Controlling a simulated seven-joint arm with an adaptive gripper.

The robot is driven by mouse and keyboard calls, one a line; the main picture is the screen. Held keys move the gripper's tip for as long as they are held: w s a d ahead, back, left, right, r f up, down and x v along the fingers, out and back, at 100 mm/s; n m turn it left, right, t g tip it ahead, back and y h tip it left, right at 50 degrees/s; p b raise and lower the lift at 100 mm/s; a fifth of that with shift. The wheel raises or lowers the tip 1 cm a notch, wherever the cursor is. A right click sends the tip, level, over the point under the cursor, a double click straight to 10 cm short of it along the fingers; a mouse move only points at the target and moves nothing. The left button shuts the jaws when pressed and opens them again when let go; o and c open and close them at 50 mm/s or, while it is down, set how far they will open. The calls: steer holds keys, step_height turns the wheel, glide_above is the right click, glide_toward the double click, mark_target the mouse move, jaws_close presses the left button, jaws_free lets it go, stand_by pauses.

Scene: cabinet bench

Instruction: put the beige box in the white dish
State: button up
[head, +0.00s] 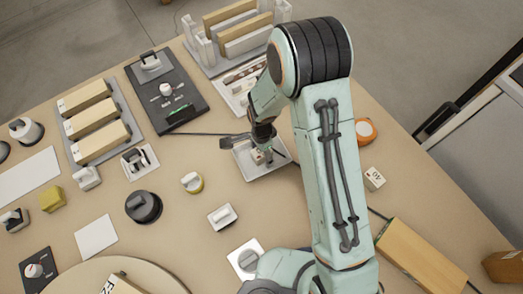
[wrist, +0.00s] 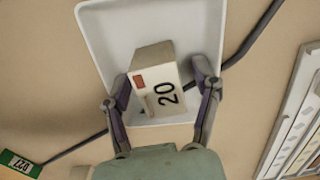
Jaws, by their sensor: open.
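The beige box (wrist: 158,86) has a white face with "20" and a red square. In the wrist view it lies between my open fingers, over the floor of the white dish (wrist: 150,22). In the head view the white dish (head: 250,172) is near the table's middle, with the small box (head: 258,157) partly hidden by my gripper (head: 264,152). My gripper (wrist: 162,82) is open, one finger on each side of the box. The box looks slightly turned within the dish; whether a finger still touches it I cannot tell.
A dark cable (wrist: 250,42) passes beside and under the dish. A black panel (head: 183,105) and a rack of beige blocks (head: 97,120) stand to the left. An orange round thing (head: 364,131) and a small white block (head: 374,178) are right of my arm.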

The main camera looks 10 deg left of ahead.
steer(key=shift+r, duration=0.15)
step_height(320, 180, up, 12)
steer(key=s+d+r+n, duration=0.4)
steer(key=s+d+r, duration=0.1)
steer(key=d+r, duration=0.4)
steer(key=s+d+r+n, duration=0.3)
steer(key=s+d+n, duration=0.3)
steer(key=s, duration=0.5)
steer(key=shift+s+y, duration=0.35)
steer(key=shift+y, duration=0.05)
